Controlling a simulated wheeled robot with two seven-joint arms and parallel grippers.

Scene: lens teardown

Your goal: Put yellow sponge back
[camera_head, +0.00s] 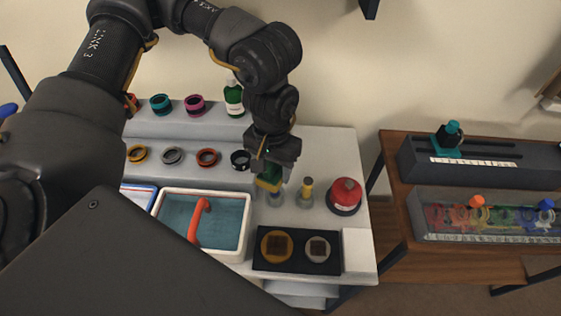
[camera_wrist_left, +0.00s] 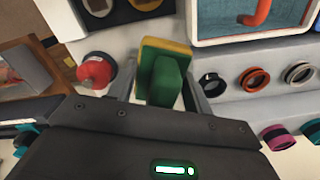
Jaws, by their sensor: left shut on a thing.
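The yellow sponge (camera_wrist_left: 180,48) has a green block (camera_wrist_left: 165,80) on it and sits between the fingers of my left gripper (camera_wrist_left: 160,88) in the left wrist view. In the head view, my left gripper (camera_head: 268,172) points down, shut on the sponge (camera_head: 267,186), of which only a small green and yellow part shows. The sponge is above or just behind a small grey cylindrical holder (camera_head: 275,198); I cannot tell whether it touches it. My right gripper is not in view.
A second holder with a yellow-topped item (camera_head: 306,187) and a red round bottle (camera_head: 345,195) stand just right. A white-rimmed tray (camera_head: 246,243) with a red hooked tool is at left. A black mat (camera_head: 301,269) with two round parts lies in front. Coloured rings (camera_head: 207,157) line the steps behind.

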